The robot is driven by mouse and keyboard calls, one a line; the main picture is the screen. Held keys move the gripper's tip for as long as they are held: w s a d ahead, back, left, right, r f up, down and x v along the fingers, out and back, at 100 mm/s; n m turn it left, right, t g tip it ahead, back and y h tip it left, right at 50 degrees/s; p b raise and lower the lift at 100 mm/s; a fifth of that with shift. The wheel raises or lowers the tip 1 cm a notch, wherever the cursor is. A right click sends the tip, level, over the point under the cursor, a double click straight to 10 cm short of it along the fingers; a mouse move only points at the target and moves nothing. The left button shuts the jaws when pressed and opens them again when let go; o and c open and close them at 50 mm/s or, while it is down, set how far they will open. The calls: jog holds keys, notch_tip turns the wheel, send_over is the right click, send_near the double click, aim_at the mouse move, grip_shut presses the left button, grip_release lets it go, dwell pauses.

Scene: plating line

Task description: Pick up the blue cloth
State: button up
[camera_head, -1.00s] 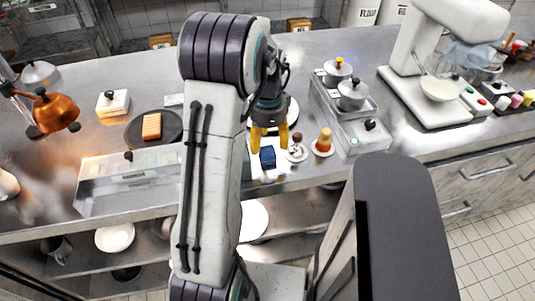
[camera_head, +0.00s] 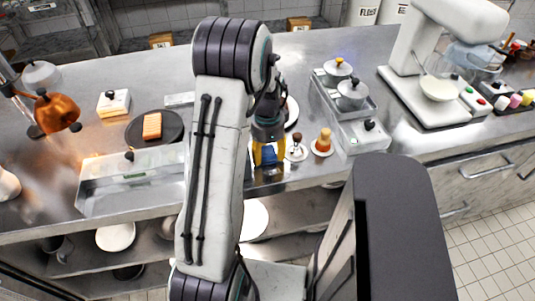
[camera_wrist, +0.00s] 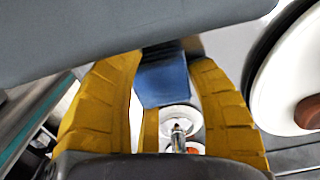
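The blue cloth (camera_head: 268,153) is a small dark blue folded block near the front edge of the steel counter. My gripper (camera_head: 269,156) has come down over it, with one yellow finger on each side. In the wrist view the cloth (camera_wrist: 163,82) shows between the two yellow fingers (camera_wrist: 165,105). The fingers are open around the cloth. Whether they touch its sides I cannot tell. My arm hides part of the counter to its left.
A steel-and-glass case (camera_head: 130,185) stands to the left.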

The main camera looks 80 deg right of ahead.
aim_at(270, 152)
jog(key=c, duration=0.4)
jog(key=shift+r, duration=0.15)
jog(key=shift+c, duration=0.2)
jog(key=shift+r, duration=0.5)
jog(key=r, duration=0.3)
jog(key=shift+s+a+r+b, duration=0.1)
jog(key=shift+s+b, duration=0.2)
jog(key=s+a+r+b, duration=0.1)
jog(key=s+a+r, duration=0.4)
jog(key=s, duration=0.5)
jog(key=shift+r, duration=0.8)
jog(key=o, duration=0.4)
jog(key=shift+w, duration=0.1)
jog(key=c, duration=0.4)
jog(key=shift+c, duration=0.3)
